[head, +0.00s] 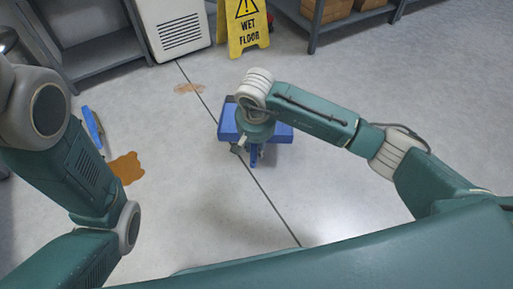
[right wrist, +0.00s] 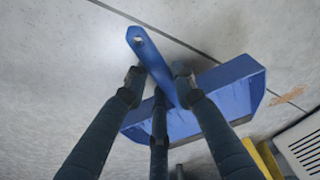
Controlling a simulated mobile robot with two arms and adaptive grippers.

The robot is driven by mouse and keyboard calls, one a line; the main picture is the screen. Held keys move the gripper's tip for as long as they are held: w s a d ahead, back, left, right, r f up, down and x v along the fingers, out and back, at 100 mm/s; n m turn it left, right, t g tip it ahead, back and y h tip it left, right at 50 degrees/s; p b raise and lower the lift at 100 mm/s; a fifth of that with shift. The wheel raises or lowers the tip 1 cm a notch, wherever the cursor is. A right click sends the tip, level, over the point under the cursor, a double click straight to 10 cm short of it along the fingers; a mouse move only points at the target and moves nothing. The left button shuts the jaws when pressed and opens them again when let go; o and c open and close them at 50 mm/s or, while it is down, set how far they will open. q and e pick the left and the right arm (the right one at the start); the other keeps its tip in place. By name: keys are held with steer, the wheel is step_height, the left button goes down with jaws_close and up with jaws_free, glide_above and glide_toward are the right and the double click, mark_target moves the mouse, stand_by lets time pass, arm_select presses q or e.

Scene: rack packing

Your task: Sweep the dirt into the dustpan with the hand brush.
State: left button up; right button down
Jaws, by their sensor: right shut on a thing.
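The blue dustpan (head: 279,133) is near the middle of the head view, partly covered by my right arm. My right gripper (head: 248,148) is over its handle. In the right wrist view the fingers of my right gripper (right wrist: 158,76) are shut around the handle of the dustpan (right wrist: 240,88), whose wide pan lies beyond them. A blue long object (head: 93,128), apparently the hand brush, is at the left, partly behind my left arm. An orange-brown patch of dirt (head: 127,168) lies on the floor beside it. My left gripper does not show.
A yellow wet-floor sign (head: 247,30) and a white vented cabinet (head: 176,28) stand at the back. A fainter brownish patch (head: 189,88) marks the floor. Grey shelves stand at the back left (head: 104,58) and back right (head: 340,20). Floor between patch and dustpan is clear.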

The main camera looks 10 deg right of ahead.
steer(key=shift+f+b, duration=3.5)
steer(key=shift+f, duration=1.25)
steer(key=shift+f+b, duration=0.7)
steer(key=shift+f, duration=0.35)
steer(key=c, duration=1.4)
jaws_free()
steer(key=shift+o, duration=0.2)
steer(key=r, duration=0.4)
steer(key=s+r, duration=0.1)
steer(key=r, duration=0.7)
steer(key=shift+s+a, duration=0.15)
steer(key=shift+s, duration=0.25)
